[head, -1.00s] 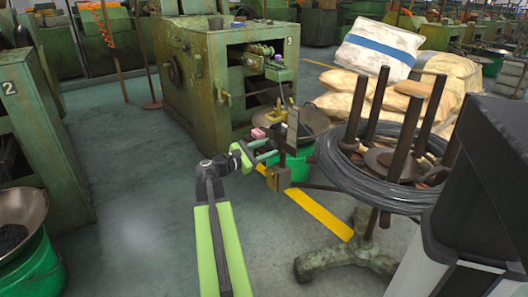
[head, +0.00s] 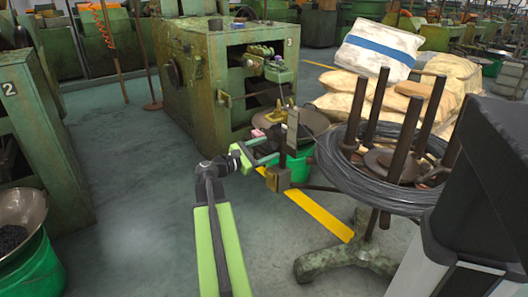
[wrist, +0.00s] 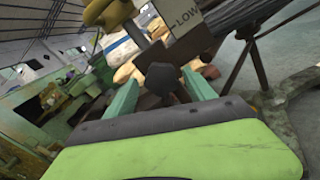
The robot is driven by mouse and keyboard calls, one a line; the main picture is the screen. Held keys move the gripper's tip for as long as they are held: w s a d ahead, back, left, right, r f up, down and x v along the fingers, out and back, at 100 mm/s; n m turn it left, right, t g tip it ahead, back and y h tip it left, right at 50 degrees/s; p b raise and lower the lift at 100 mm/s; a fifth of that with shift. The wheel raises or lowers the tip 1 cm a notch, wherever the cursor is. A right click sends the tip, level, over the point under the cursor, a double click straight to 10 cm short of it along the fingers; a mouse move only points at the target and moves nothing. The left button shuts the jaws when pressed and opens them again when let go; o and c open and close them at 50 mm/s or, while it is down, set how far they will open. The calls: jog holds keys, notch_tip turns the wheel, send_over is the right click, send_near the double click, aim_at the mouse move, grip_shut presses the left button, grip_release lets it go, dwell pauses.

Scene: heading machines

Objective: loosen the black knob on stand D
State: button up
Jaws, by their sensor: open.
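A black knob (wrist: 160,80) shows in the wrist view between the two green fingers of my gripper (wrist: 158,88). The fingers stand open, one on each side of it; I cannot tell whether either touches it. The knob is not clear there, and no letter D is readable.
A wire coil (head: 345,180) lies on a spool stand with brown posts, right of my gripper. A green machine marked 3 (head: 225,75) stands behind, with a shallow pan (head: 312,120) over a green bucket (head: 300,166). Open floor (head: 130,190) lies to the left.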

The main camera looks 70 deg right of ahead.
jog(key=v, duration=1.7)
jog(key=shift+a, duration=0.2)
